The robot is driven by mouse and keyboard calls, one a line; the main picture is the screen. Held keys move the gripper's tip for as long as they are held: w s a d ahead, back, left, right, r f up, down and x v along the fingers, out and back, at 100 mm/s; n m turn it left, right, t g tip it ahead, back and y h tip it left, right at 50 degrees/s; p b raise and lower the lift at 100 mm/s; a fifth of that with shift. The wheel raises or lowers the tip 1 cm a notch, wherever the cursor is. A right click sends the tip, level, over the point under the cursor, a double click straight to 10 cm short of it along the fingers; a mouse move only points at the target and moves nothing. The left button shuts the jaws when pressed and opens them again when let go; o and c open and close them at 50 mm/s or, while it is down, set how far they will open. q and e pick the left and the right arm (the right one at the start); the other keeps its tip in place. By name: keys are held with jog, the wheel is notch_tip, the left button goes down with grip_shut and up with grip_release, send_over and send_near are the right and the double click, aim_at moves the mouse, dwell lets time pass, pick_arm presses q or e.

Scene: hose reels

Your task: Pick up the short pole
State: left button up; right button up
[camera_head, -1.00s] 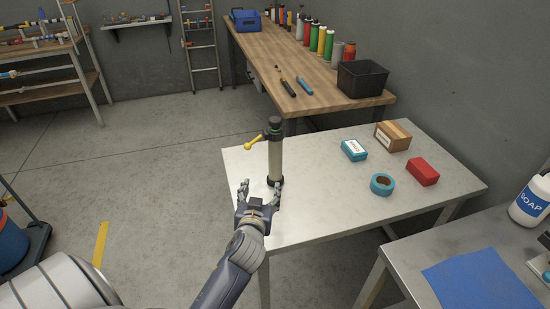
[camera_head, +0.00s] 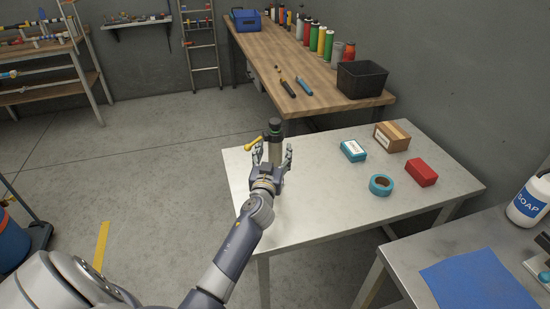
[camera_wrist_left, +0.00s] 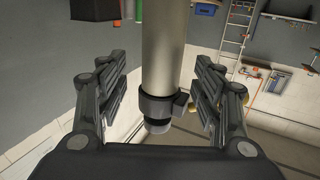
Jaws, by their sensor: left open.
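The short pole (camera_head: 274,143) stands upright on the metal table (camera_head: 325,222), with a pale shaft, a dark top and a yellow lever (camera_head: 253,144) sticking out to the left. My left gripper (camera_head: 272,160) is open, with one finger on each side of the pole. In the left wrist view the pole's pale shaft (camera_wrist_left: 161,55) runs between the two spread fingers, with a gap on each side, and a dark collar (camera_wrist_left: 158,103) shows near the palm. In the head view the gripper hides the pole's lower part. My right gripper is not in view.
On the right of the table lie a teal box (camera_head: 353,151), a cardboard box (camera_head: 391,136), a red box (camera_head: 421,172) and a roll of teal tape (camera_head: 381,185). A wooden bench (camera_head: 330,92) with a black bin (camera_head: 361,79) stands behind. The table's front middle is clear.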

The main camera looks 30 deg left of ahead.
pick_arm(q)
jog(key=shift+x, duration=1.95)
jog(key=shift+f, duration=0.1)
jog(key=shift+s, duration=0.1)
grip_shut()
